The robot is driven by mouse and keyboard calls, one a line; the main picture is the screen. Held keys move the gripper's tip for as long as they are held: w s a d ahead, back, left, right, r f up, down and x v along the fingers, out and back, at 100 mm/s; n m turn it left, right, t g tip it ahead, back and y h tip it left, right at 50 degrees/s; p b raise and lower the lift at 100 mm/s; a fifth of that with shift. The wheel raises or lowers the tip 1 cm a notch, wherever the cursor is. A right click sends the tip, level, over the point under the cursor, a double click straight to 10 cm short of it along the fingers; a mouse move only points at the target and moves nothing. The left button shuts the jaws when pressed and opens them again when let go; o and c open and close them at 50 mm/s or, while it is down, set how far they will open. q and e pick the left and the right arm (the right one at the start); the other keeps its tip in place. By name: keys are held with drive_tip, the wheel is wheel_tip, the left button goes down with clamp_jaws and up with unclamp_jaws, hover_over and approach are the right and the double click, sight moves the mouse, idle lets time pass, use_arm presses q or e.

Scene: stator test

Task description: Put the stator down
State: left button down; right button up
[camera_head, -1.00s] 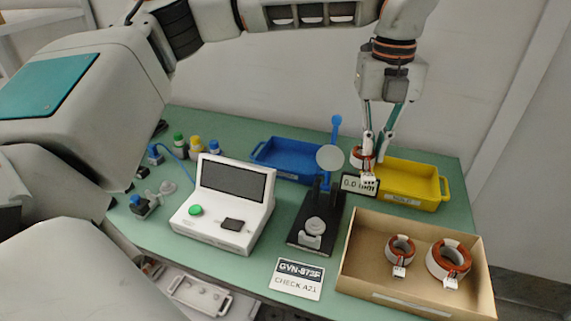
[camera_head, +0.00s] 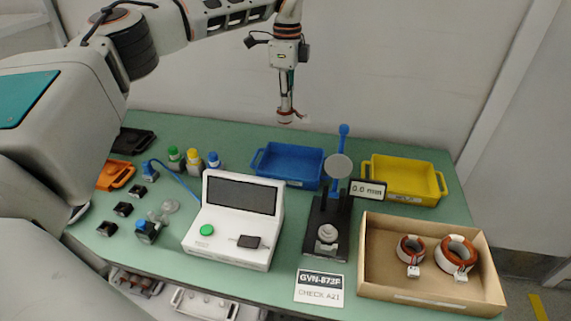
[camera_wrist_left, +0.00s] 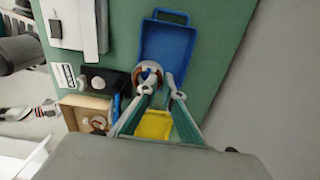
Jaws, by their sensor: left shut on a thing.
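My left gripper (camera_head: 285,103) is shut on a small white and copper-red stator (camera_head: 285,117) and holds it up in the air, in front of the wall and behind the blue tray (camera_head: 290,181) as the head view shows it. In the left wrist view the stator (camera_wrist_left: 148,72) sits between the fingertips, and the blue tray (camera_wrist_left: 167,52) lies below, apart from it. The blue tray looks empty. Two more stators, a smaller one (camera_head: 405,249) and a larger one (camera_head: 470,255), lie in the cardboard box (camera_head: 375,284). My right gripper is not in view.
A yellow tray (camera_head: 405,180) stands at the back right. The black gauge stand (camera_head: 313,240) has a "0.0 mm" display (camera_head: 367,190). A white tester (camera_head: 200,240) stands mid-table. Capped bottles (camera_head: 194,161) stand left of the blue tray.

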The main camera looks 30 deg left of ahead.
use_arm(q)
drive_tip(key=shift+w+a+f, duration=0.1)
drive_tip(key=shift+a+f, duration=0.1)
drive_tip(key=shift+a, duration=0.15)
drive_tip(key=shift+n, duration=0.3)
wheel_tip(320, 180, down, 20)
drive_tip(key=shift+r, duration=0.25)
drive_tip(key=shift+f, duration=0.15)
drive_tip(key=c, duration=2.2)
unclamp_jaws()
drive_tip(key=shift+c, duration=0.2)
wheel_tip(320, 180, up, 12)
drive_tip(key=shift+r, duration=0.15)
